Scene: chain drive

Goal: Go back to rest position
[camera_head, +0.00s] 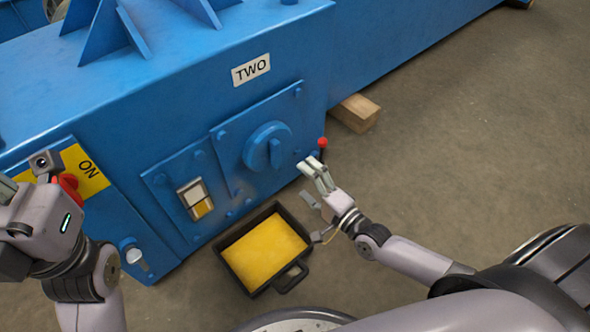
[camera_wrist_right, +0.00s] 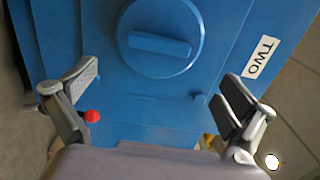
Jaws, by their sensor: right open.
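My right gripper (camera_head: 314,180) is open and empty, in front of the blue machine (camera_head: 300,30) and just below a small lever with a red knob (camera_head: 322,143). In the right wrist view its two fingers (camera_wrist_right: 165,95) are spread wide, with a round blue rotary knob (camera_wrist_right: 160,42) on the machine beyond them. The red knob (camera_wrist_right: 92,116) shows beside the left finger there. My left gripper (camera_head: 20,205) is at the left edge of the head view, partly cut off; its fingers do not show clearly.
A black tray with a yellow inside (camera_head: 265,250) stands on the floor below my right gripper. The machine has a white switch (camera_head: 195,192), a TWO label (camera_head: 251,70) and a yellow ON plate (camera_head: 88,170). A wooden block (camera_head: 356,112) lies beside it. The floor at right is clear.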

